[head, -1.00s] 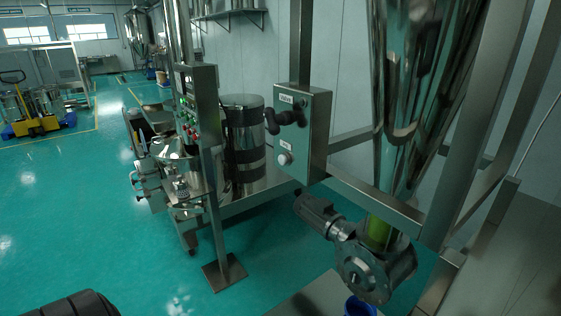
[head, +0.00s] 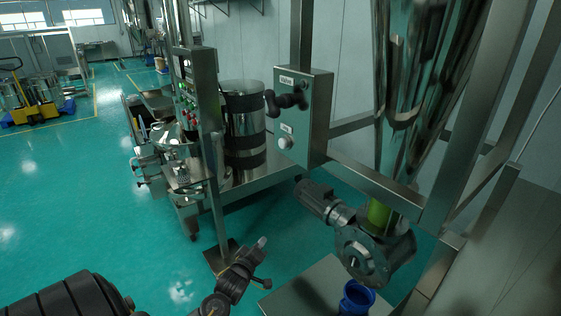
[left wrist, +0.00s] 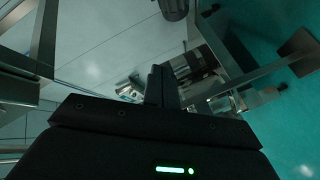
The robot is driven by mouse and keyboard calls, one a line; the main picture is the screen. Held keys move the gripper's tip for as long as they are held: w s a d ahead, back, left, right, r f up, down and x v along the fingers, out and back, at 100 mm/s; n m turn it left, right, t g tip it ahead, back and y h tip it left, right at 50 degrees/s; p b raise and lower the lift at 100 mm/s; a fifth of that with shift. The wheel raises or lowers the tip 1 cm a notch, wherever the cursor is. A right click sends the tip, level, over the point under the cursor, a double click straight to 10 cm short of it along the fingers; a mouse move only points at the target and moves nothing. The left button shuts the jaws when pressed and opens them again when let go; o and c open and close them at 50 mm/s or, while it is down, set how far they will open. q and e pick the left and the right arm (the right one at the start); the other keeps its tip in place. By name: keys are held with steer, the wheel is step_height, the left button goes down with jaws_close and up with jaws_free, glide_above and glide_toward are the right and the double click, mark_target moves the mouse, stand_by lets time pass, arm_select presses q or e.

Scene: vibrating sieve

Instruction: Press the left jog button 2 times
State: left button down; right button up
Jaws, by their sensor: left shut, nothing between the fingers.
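A narrow control panel (head: 189,92) with several small green and red buttons is mounted on a steel post left of centre in the head view. I cannot tell which button is the left jog button. My left gripper (head: 258,248) is low in the head view, below the panel and in front of the post's foot, well apart from the buttons. In the left wrist view its two dark fingers (left wrist: 161,74) are together and empty, and its body hides the lower part of the picture. My right gripper is not in view.
A grey box (head: 317,115) with a black handle and a pale knob stands right of the panel, on a steel frame. A motor-driven valve (head: 365,250) and a blue container (head: 356,298) are lower right. The post's base plate (head: 222,256) is on the open green floor.

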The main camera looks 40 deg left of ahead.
mark_target(283, 143)
arm_select(q)
steer(key=s+r+n+t+y, duration=0.1)
steer(key=r+n+t, duration=0.3)
steer(key=r, duration=1.3)
steer(key=s+r+n+t+y, duration=0.1)
steer(key=s+r+n+t, duration=0.2)
steer(key=r, duration=1.4)
steer(key=shift+s+a+n+t+y, duration=0.15)
steer(key=shift+s+n+t+y, duration=0.25)
steer(key=shift+n, duration=0.5)
steer(key=shift+w, duration=0.1)
steer(key=w+d+b, duration=0.1)
steer(key=w+d, duration=0.1)
steer(key=w, duration=0.6)
steer(key=shift+w+d, duration=0.2)
steer(key=shift+d, duration=0.05)
steer(key=shift+w, duration=0.15)
steer(key=shift+w+d, duration=0.1)
steer(key=shift+w, duration=0.1)
